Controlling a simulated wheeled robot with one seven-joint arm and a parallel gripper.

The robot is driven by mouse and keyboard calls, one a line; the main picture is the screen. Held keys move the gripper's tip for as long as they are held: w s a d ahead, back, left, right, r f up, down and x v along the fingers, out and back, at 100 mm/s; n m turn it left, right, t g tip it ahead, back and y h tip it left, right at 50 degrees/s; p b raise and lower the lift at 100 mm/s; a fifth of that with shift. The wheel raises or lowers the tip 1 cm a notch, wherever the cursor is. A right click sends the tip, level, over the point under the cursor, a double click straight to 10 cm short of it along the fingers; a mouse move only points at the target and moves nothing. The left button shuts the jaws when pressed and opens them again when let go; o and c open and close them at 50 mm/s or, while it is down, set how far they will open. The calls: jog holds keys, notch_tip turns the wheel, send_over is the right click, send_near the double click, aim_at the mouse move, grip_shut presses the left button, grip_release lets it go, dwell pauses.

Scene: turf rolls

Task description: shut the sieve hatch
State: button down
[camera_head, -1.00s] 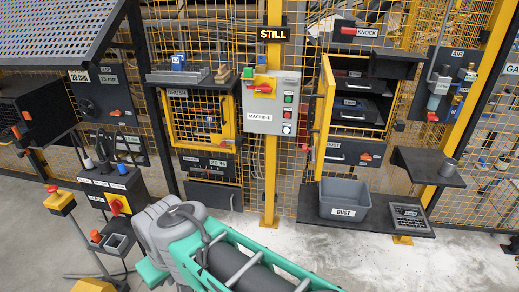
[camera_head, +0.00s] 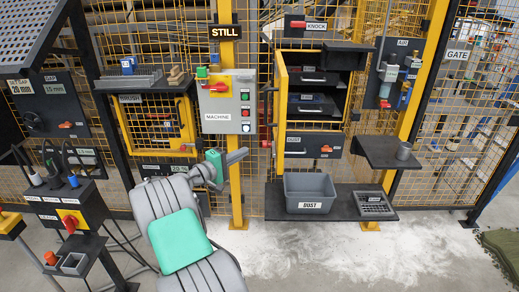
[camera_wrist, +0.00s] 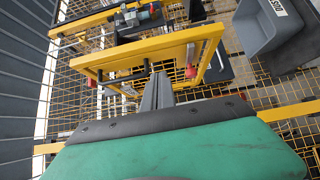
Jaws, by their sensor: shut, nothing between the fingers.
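The hatch appears to be the yellow-framed mesh door (camera_head: 280,112) on the left side of the right-hand cabinet. It stands swung outward, nearly edge-on, with the cabinet front open. A yellow frame (camera_wrist: 150,52), apparently this door, fills the middle of the wrist view, with a red part (camera_wrist: 190,71) at its edge. My gripper (camera_head: 243,153) is below and left of the door, in front of the yellow post. Its grey fingers (camera_wrist: 158,92) are shut and empty, pointing toward the frame. Whether they touch it I cannot tell.
Inside the cabinet are dark drawers (camera_head: 313,104). A grey dust bin (camera_head: 310,192) stands on the low shelf below, beside a grate (camera_head: 373,203). The machine control box (camera_head: 228,102) is on the post above my gripper. A side shelf (camera_head: 390,152) juts out at the right.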

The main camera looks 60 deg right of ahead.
jog(key=s+p+x, duration=0.2)
jog(key=x, duration=1)
jog(key=shift+s+a+p, duration=0.3)
jog(key=shift+a+p, duration=0.05)
